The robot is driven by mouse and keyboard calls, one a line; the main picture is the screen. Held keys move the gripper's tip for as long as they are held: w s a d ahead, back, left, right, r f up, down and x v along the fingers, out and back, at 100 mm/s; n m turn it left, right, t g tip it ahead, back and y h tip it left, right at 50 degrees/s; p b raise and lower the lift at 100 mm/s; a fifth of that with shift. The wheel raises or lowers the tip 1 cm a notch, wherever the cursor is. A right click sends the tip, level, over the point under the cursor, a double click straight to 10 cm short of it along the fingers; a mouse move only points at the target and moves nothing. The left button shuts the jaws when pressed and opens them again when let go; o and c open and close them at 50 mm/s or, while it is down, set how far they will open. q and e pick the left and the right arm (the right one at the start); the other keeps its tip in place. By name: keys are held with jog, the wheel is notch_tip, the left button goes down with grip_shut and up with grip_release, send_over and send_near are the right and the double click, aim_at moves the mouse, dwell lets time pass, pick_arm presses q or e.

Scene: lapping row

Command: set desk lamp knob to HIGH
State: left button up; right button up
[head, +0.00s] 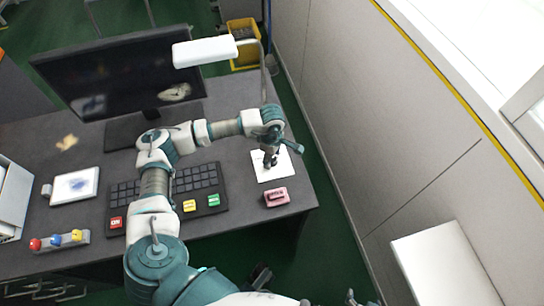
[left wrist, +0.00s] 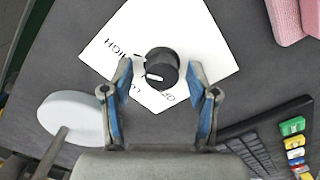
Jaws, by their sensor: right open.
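The dark round knob (left wrist: 162,66) sits on a white card (left wrist: 200,40) marked OFF, LOW and HIGH. A white mark on the knob faces the label side; I cannot tell exactly which label it meets. My left gripper (left wrist: 160,68) is open, with its blue-padded fingers on either side of the knob and gaps visible. In the head view, my left gripper (head: 270,160) points down over the card (head: 282,168) and hides most of the knob. The desk lamp's white head (head: 205,52) hangs above the desk. My right gripper (head: 360,299) is open at the bottom edge, partly cut off.
A pink object (head: 276,197) lies beside the card near the desk's edge. A black keypad (head: 205,185) with coloured keys is left of the card. A monitor (head: 120,75) stands behind. A pale round disc with a stem (left wrist: 70,115) is near the left finger.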

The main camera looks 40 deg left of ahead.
pick_arm(q)
jog(key=shift+r, duration=0.2)
notch_tip(320, 180, up, 11)
jog(key=shift+r, duration=0.2)
dwell(0.6)
